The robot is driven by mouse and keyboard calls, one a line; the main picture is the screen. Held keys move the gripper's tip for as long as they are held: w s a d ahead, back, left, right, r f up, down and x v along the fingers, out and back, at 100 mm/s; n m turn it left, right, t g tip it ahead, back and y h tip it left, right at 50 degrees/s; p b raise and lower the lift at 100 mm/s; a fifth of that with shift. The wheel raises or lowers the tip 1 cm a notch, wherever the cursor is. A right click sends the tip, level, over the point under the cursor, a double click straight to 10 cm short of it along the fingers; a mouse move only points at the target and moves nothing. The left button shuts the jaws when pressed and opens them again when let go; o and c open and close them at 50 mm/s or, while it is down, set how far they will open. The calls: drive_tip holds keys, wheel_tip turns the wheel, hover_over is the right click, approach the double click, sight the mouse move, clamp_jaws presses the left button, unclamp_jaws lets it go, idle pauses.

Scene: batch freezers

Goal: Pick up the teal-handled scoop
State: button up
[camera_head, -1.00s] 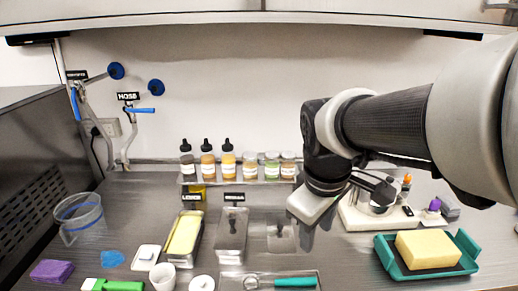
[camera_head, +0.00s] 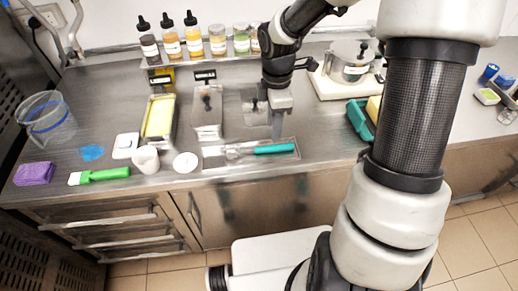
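The teal-handled scoop lies in a shallow metal tray (camera_head: 215,163) near the front edge of the counter. Its teal handle (camera_head: 274,149) points right, and its metal end (camera_head: 238,151) is to the left. My gripper (camera_head: 277,136) points down just behind the handle and above the counter. Its fingers look thin and blurred, so I cannot tell their opening or whether they touch anything. No object shows clearly in it.
Left of the tray are a white lid (camera_head: 186,162), a white cup (camera_head: 146,159) and a green-handled brush (camera_head: 100,175). Behind stand a metal container (camera_head: 207,118) and a yellow-filled pan (camera_head: 159,118). A teal tray (camera_head: 359,119) is to the right, partly behind my arm.

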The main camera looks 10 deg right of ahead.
sight(271, 147)
drive_tip(key=f, duration=0.8)
drive_tip(key=shift+w+a+f+b, duration=0.15)
drive_tip(key=shift+a+f+b, duration=0.05)
drive_tip(key=shift+a+b, duration=0.1)
clamp_jaws()
